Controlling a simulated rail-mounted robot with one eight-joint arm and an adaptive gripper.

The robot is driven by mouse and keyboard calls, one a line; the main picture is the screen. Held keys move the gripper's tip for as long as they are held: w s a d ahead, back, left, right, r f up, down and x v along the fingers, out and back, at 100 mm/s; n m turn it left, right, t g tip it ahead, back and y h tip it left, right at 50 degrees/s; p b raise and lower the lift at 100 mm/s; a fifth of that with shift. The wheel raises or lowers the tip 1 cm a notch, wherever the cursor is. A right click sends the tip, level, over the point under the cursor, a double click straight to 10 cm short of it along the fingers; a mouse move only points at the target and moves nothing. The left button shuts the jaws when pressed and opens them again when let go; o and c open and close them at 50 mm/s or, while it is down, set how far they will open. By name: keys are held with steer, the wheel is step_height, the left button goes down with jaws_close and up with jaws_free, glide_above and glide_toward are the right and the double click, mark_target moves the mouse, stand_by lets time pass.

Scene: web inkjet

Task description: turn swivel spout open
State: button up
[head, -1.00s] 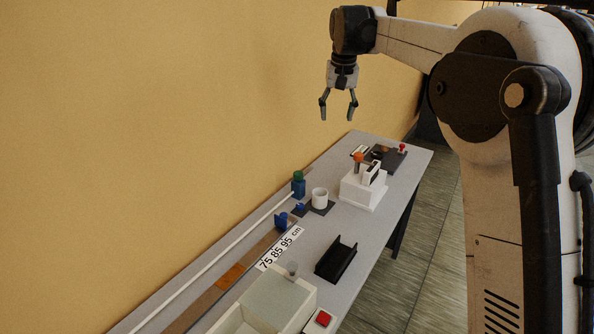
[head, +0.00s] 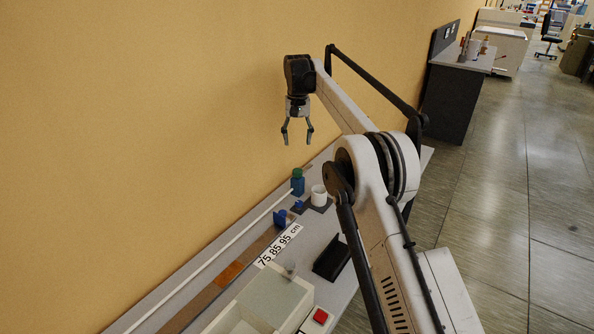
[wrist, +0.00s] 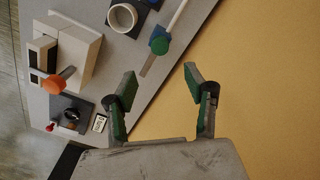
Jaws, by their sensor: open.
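A blue fixture (head: 297,187) with a green top stands by the wall at the far end of a long white pipe; it looks like the swivel spout, but I cannot tell for sure. It also shows in the wrist view (wrist: 159,44), with a narrow grey-brown strip running from it towards my fingers. Which way a spout points is unclear. My gripper (head: 298,142) is open and empty, fingers down, above the fixture in the head view. In the wrist view my gripper (wrist: 160,75) has its green-padded fingers spread apart, short of the fixture.
A white cup (head: 318,195) stands close to the fixture, on a dark pad. A white block (wrist: 82,52) with an orange part (wrist: 52,86) and a dark plate (wrist: 72,115) lie farther along the bench. A black channel (head: 332,260) is nearer. The yellow wall (head: 150,130) is close.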

mark_target(298, 170)
step_height(298, 170, down, 13)
steer(key=shift+f, duration=0.1)
stand_by(0.4)
jaws_close()
